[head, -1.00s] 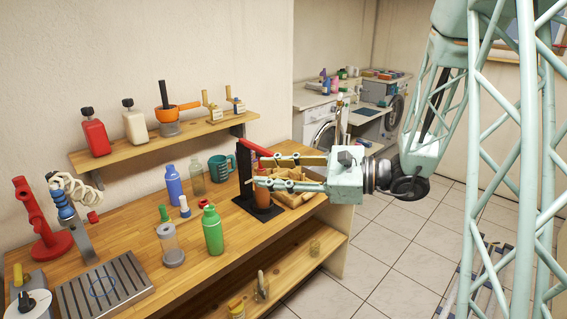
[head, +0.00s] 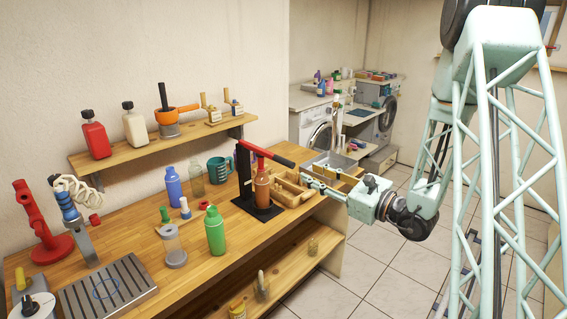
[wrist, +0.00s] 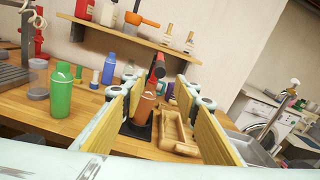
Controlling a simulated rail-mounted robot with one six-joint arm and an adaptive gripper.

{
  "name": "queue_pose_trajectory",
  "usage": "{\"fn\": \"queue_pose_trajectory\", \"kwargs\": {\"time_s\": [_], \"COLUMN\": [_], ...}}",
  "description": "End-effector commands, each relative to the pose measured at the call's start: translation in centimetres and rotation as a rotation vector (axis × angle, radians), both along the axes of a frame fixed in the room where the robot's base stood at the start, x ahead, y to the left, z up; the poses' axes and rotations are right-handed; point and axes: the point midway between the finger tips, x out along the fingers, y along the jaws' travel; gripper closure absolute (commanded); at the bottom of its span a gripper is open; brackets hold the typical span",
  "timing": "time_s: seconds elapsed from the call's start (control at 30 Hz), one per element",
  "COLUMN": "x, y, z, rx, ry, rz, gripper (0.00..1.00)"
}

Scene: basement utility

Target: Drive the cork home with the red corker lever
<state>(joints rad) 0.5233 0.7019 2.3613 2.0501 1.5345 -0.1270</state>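The red corker lever (head: 268,154) sticks out to the right from the top of a black corker stand (head: 243,178), sloping slightly down towards its free end. An amber bottle (head: 262,188) stands upright in the stand under the lever. It also shows in the wrist view (wrist: 145,106). My gripper (head: 306,170) is just right of the lever's free end. In the wrist view, my gripper's (wrist: 155,95) yellow-padded fingers are wide apart and empty, with the lever's end (wrist: 157,72) seen ahead between them. I cannot make out the cork.
A wooden tray (head: 283,201) sits right of the bottle, close to my gripper. A green bottle (head: 215,232), a blue bottle (head: 173,187) and a teal mug (head: 219,169) stand left of the corker. A wall shelf (head: 155,147) is behind. A grey sink (head: 333,162) lies beyond the bench end.

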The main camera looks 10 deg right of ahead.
Motion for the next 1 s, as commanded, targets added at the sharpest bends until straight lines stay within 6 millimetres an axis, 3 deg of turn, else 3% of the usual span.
{"fn": "queue_pose_trajectory", "kwargs": {"time_s": [0.57, 1.0], "x": [0.5, 3.5], "y": [0.3, 2.4], "z": [0.0, 0.0], "rx": [0.000, -0.001], "ry": [0.000, -0.001], "rz": [0.001, 0.003], "gripper": [0.72, 0.72]}}
